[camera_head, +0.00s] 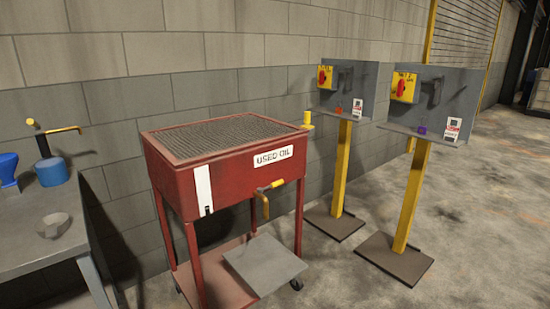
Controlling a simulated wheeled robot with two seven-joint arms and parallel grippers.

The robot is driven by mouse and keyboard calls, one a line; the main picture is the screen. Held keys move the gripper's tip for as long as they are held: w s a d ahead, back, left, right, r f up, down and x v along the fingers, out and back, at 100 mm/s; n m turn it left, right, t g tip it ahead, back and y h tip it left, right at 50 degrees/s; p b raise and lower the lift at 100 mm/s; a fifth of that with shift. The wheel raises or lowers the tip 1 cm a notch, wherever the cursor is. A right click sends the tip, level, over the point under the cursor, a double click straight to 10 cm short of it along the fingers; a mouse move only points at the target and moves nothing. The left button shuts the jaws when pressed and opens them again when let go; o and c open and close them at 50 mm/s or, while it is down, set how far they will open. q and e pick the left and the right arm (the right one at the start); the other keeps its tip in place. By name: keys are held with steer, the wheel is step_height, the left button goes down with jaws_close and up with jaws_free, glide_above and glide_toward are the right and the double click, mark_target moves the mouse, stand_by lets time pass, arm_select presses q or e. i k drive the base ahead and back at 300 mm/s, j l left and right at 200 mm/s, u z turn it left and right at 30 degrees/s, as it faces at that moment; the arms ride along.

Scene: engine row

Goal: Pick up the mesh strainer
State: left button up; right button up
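A small grey bowl-shaped item, which looks like the mesh strainer (53,226), sits on the grey table at the left. It is too small to make out any mesh. Nothing holds it, and the table top around it is bare. Neither of my grippers shows in the head view.
The grey table (25,258) also bears a blue container (8,168) and a blue can with a black-and-yellow pump (50,172). A red "USED OIL" cart (228,176) with a mesh top stands to its right. Two yellow-posted stands (342,168) (411,195) stand farther right on open floor.

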mark_target(54, 225)
steer(key=j+u, duration=0.15)
steer(key=j, duration=0.3)
steer(key=i+j+u, duration=0.2)
steer(key=j, duration=0.25)
steer(key=j+u, duration=0.15)
steer(key=j, duration=0.3)
steer(key=i+j+u, duration=0.15)
steer(key=j, duration=0.3)
steer(key=j+u, duration=0.15)
steer(key=j, duration=0.25)
steer(key=i+j+u, duration=0.2)
steer(key=j, duration=0.2)
steer(key=i+j+u, duration=0.15)
steer(key=j, duration=0.25)
steer(key=i+j+u, duration=0.15)
steer(key=i+j, duration=0.1)
steer(key=j, duration=0.1)
